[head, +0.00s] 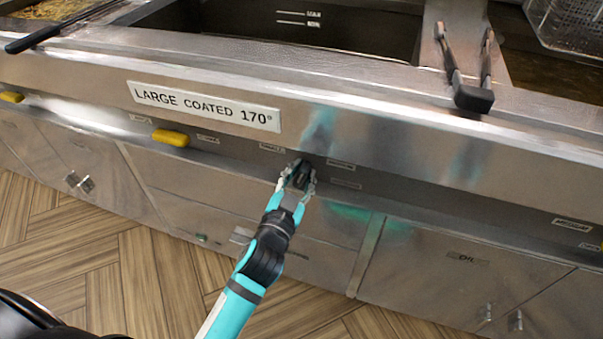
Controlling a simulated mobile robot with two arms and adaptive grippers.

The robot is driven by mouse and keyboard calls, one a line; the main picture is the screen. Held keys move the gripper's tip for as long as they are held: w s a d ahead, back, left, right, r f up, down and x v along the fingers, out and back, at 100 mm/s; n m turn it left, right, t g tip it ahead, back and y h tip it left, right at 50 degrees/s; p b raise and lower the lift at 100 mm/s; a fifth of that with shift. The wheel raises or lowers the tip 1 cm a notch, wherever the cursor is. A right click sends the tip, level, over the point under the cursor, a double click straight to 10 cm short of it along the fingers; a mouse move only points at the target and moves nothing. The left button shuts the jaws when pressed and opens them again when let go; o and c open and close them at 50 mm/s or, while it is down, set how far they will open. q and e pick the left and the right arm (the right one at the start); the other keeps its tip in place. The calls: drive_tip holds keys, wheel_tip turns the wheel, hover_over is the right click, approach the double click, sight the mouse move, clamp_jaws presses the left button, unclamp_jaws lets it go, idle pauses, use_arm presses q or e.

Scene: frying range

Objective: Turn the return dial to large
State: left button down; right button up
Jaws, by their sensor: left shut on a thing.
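My left gripper (297,174) is at the steel front panel of the frying range, below and right of the "LARGE COATED 170°" sign (204,106). It is shut on a dark dial (300,178), which is mostly hidden between the fingers. Small labels sit around the dial, one to its upper left (272,148) and others to its right (341,164); their words are too small to read. The dial's pointing direction cannot be told. My right gripper is not in view.
Yellow handles (170,138) stick out from the panel to the left. Black-handled tongs (470,92) lie on the rim between the vats. A dark vat (290,28) is behind the ledge. Cabinet doors (450,275) are below, with clear wooden floor in front.

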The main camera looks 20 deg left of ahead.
use_arm(q)
drive_tip(key=shift+r+n+p, duration=0.15)
drive_tip(key=shift+n+p, duration=0.2)
drive_tip(key=shift+n, duration=0.75)
drive_tip(key=shift+n+p, duration=0.6)
drive_tip(key=shift+n, duration=0.1)
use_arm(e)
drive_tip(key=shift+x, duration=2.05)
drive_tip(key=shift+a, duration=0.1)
use_arm(q)
drive_tip(key=c, duration=1.2)
unclamp_jaws()
drive_tip(key=shift+o, duration=0.2)
drive_tip(key=shift+s+f, duration=0.2)
drive_tip(key=shift+s, duration=0.3)
drive_tip(key=s, duration=1.1)
drive_tip(key=shift+a, duration=0.25)
